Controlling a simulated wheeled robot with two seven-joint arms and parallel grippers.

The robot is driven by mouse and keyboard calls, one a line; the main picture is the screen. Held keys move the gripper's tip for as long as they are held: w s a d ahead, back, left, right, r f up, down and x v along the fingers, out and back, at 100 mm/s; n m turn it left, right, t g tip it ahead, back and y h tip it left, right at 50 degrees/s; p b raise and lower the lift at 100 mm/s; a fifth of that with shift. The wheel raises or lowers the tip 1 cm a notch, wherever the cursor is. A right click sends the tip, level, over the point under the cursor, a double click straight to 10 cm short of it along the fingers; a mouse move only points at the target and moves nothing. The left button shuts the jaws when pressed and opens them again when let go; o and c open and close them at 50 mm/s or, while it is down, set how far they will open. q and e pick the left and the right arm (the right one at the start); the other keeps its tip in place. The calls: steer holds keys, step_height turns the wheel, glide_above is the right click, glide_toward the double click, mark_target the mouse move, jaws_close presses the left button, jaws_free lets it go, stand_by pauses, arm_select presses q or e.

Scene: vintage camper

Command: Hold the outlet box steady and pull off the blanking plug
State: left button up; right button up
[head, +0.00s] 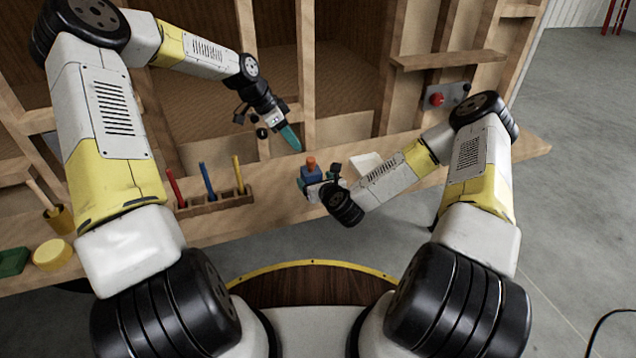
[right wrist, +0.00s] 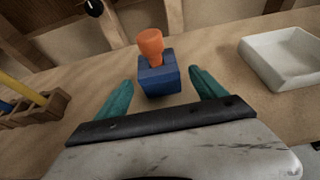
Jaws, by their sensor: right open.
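The blue outlet box (head: 313,175) sits on the wooden worktop, with the orange blanking plug (head: 311,161) upright in its top. The right wrist view shows the box (right wrist: 159,80) and plug (right wrist: 150,45) straight ahead. My right gripper (right wrist: 161,86) is open, with its teal fingers on either side of the box's near part and gaps visible on both sides. My left gripper (head: 291,138) hangs above and behind the box, pointing down to the right, apart from the plug. Its fingers overlap in the head view, so its opening is unclear.
A white tray (right wrist: 292,62) lies right of the box. A wooden rack (head: 218,203) with red, blue and yellow tools stands to the left. Wall studs rise behind the worktop. A panel with a red button (head: 437,99) is at the back right.

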mark_target(311, 159)
steer(key=shift+x, duration=2.35)
arm_select(q)
steer(key=shift+o, duration=0.4)
arm_select(e)
steer(key=c, duration=1.6)
arm_select(q)
steer(key=shift+o, duration=1)
arm_select(e)
steer(key=shift+c, duration=0.2)
arm_select(q)
steer(key=d+f+y, duration=0.1)
steer(key=d+f+g+y, duration=0.1)
steer(key=d+f, duration=0.1)
steer(key=shift+w+f+g+y, duration=0.15)
steer(key=shift+w+g+y, duration=0.15)
steer(key=shift+y, duration=0.1)
steer(key=shift+w+d+y, duration=0.3)
steer(key=shift+d+y, duration=0.3)
steer(key=shift+y, duration=0.1)
steer(key=shift+w+d+r+y, duration=0.25)
steer(key=shift+d+r+y, duration=0.35)
steer(key=shift+d+y, duration=0.1)
steer(key=shift+f, duration=3.9)
